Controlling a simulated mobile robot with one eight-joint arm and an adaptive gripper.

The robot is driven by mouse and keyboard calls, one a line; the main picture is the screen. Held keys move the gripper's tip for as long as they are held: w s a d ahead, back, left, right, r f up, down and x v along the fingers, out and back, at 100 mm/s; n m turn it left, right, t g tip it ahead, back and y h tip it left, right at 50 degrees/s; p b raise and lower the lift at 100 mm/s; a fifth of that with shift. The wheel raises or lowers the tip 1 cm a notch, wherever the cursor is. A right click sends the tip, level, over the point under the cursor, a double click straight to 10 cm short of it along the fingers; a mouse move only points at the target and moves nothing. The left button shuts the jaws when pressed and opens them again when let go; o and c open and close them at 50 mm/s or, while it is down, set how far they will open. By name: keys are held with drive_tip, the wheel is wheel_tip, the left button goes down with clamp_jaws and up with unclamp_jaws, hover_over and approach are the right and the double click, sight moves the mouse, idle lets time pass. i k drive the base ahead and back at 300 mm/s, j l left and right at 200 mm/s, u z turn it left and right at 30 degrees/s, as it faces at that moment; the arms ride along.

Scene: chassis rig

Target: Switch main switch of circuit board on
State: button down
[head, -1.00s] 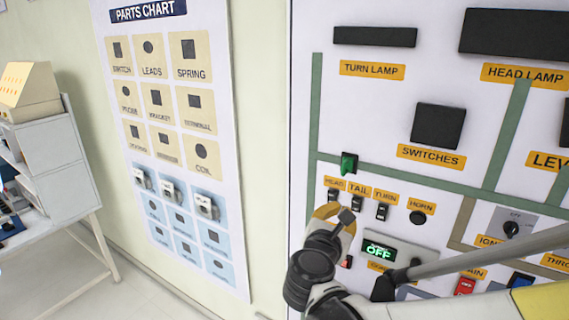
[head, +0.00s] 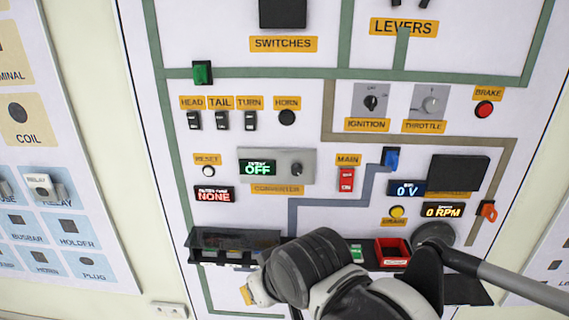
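The main switch (head: 346,180) is a small red rocker on the white circuit board (head: 300,130), under an orange MAIN label (head: 348,160). It is right of the converter panel (head: 297,170). The converter display (head: 257,167) reads OFF and a voltage display (head: 406,188) reads 0 V. The rocker's position is too small to tell. Parts of my arm (head: 310,265) cross the lower part of the view, below the switch and apart from it in the picture. I cannot make out my gripper's fingers.
A dark tray (head: 233,240) and a red bin (head: 392,251) line the board's lower edge, partly behind my arm. An ignition knob (head: 370,102), a throttle knob (head: 429,104) and a red brake button (head: 484,109) are above right. A parts chart (head: 40,130) is at left.

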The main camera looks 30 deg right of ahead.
sight(347, 176)
drive_tip(key=k+j+z, duration=0.1)
drive_tip(key=z, duration=1.1)
